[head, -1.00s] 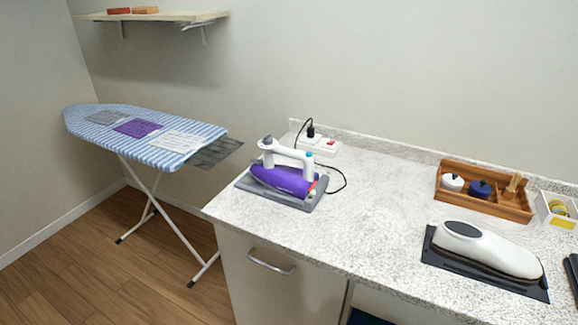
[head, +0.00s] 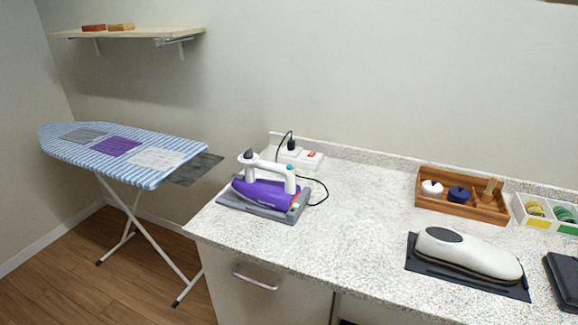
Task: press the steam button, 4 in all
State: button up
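A purple and white iron (head: 265,186) rests on a grey pad (head: 249,208) at the left end of the counter. It has a white handle with a dark grey knob (head: 248,155) at its left end and a small teal button (head: 291,168) at its right end. Which of these is the steam button I cannot tell. A black cord runs from behind the iron to a plug in a white power strip (head: 303,157) with a red switch. My gripper does not show in the head view.
A striped ironing board (head: 100,144) with several cloths stands left of the counter (head: 345,205). A white and black appliance (head: 464,254) lies on a dark mat at right. A wooden tray (head: 487,212) stands behind it. The counter's middle is clear.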

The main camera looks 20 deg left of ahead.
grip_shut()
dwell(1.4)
